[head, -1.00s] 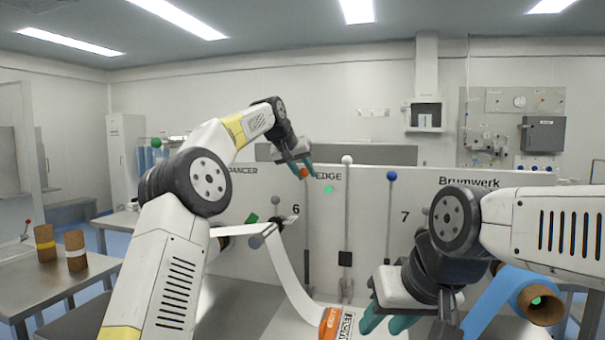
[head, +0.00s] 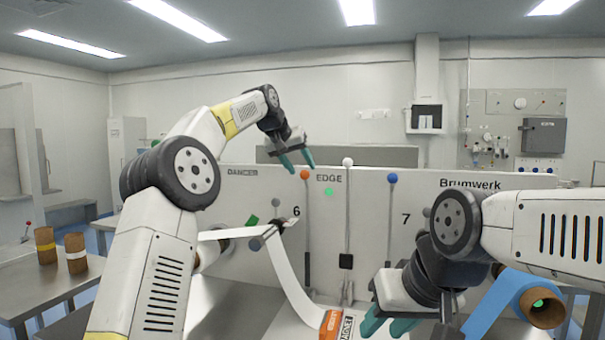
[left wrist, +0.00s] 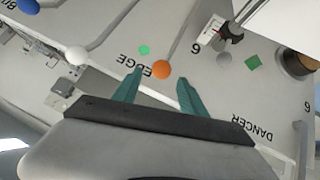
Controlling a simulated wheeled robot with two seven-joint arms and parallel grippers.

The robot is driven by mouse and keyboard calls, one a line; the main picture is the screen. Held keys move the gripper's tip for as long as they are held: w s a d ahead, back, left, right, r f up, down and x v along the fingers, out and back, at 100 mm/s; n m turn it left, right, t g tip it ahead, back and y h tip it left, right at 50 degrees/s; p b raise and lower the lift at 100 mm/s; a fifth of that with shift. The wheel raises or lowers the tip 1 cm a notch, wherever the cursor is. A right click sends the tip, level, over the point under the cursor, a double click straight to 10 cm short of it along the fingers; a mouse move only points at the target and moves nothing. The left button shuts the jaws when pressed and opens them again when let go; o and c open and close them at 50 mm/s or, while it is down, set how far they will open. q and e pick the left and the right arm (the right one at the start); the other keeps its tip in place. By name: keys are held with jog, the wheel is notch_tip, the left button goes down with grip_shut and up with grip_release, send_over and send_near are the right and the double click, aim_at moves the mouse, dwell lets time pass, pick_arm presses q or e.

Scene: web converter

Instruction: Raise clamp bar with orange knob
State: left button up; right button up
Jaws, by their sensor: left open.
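The orange knob (head: 304,174) tops a thin upright lever in front of the white panel, beside the word EDGE. My left gripper (head: 298,164) is open, its teal fingers pointing down just above and left of the knob in the head view. In the left wrist view the orange knob (left wrist: 161,69) lies just beyond the open fingertips, roughly between them, and nothing is held. The clamp bar itself cannot be clearly made out. My right gripper (head: 387,326) is low near the bottom edge; its teal fingers are apart with nothing visible between them.
A white-knobbed lever (head: 347,161) and a blue-knobbed lever (head: 392,177) stand to the right of the orange one. A blue roll (head: 503,297) is at lower right.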

pick_arm(q)
jog(key=v, duration=0.3)
jog(key=shift+a, duration=0.1)
jog(key=shift+s, duration=0.1)
jog(key=s+a+f+y, duration=0.15)
jog(key=s+a, duration=0.25)
jog(key=s, duration=0.6)
jog(key=s+a+f+y, duration=0.1)
jog(key=s+a+f, duration=0.2)
jog(key=s, duration=0.7)
jog(key=s+a+f+n, duration=0.1)
jog(key=s+a+f, duration=0.2)
jog(key=s+f, duration=0.6)
jog(key=s+a+f+g, duration=0.1)
jog(key=s+a+f, duration=0.3)
jog(key=s+f, duration=0.5)
jog(key=s, duration=0.5)
jog(key=shift+a+n+g, duration=0.3)
jog(key=shift+a+n, duration=0.05)
jog(key=shift+n, duration=0.05)
